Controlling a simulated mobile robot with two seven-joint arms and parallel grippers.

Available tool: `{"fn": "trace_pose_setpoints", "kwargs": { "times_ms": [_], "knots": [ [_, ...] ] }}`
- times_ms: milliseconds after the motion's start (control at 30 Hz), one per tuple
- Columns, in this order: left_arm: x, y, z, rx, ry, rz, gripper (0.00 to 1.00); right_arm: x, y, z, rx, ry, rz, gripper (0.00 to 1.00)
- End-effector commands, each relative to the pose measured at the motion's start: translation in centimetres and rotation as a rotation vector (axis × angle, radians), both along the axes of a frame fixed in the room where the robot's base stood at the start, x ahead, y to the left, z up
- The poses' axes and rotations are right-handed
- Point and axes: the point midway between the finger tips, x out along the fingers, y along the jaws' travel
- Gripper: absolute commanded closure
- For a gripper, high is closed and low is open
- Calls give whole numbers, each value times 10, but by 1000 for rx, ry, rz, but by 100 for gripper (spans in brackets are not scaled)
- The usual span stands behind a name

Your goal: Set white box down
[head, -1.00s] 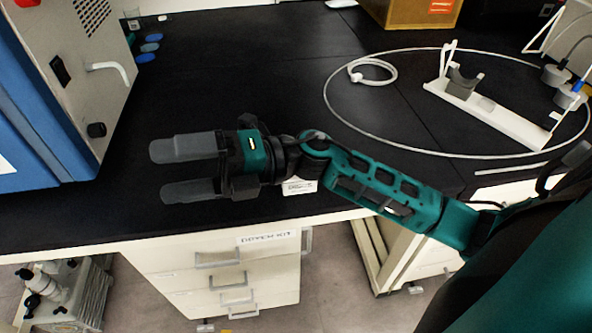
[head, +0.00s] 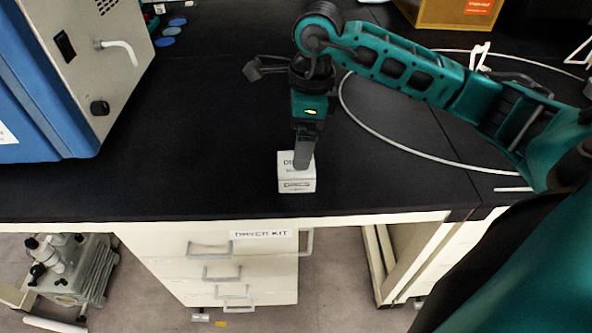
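The small white box (head: 297,186), with dark print on its top and front, appears to sit upright on the black bench near its front edge in the head view. My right gripper (head: 303,160) points down directly over it. One grey finger covers part of the box's top. The other finger is hidden, so I cannot tell whether the fingers are apart or pressing on the box. My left gripper is not in view.
A blue and grey machine (head: 80,80) stands on the left of the bench. A white tube loop (head: 400,139) lies at right, partly behind my arm. The black bench (head: 190,130) is clear left of the gripper.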

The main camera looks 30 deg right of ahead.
Motion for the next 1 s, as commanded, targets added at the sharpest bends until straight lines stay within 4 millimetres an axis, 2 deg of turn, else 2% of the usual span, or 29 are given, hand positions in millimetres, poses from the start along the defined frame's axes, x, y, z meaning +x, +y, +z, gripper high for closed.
{"fn": "trace_pose_setpoints", "kwargs": {
  "times_ms": [33, 267, 600, 867, 1000],
  "knots": [
    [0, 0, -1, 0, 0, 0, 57, 0, 1, -9, 2, 5, 1, 0],
    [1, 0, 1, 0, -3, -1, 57, 2, 3, -27, 3, 1, 1, 0],
    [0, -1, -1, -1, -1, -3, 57, 5, 6, -72, 4, 2, 0, 0],
    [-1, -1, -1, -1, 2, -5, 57, 5, 6, -76, 3, -1, 2, 0],
    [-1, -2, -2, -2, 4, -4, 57, 5, 6, -76, 3, -1, 1, 11]
  ]
}}
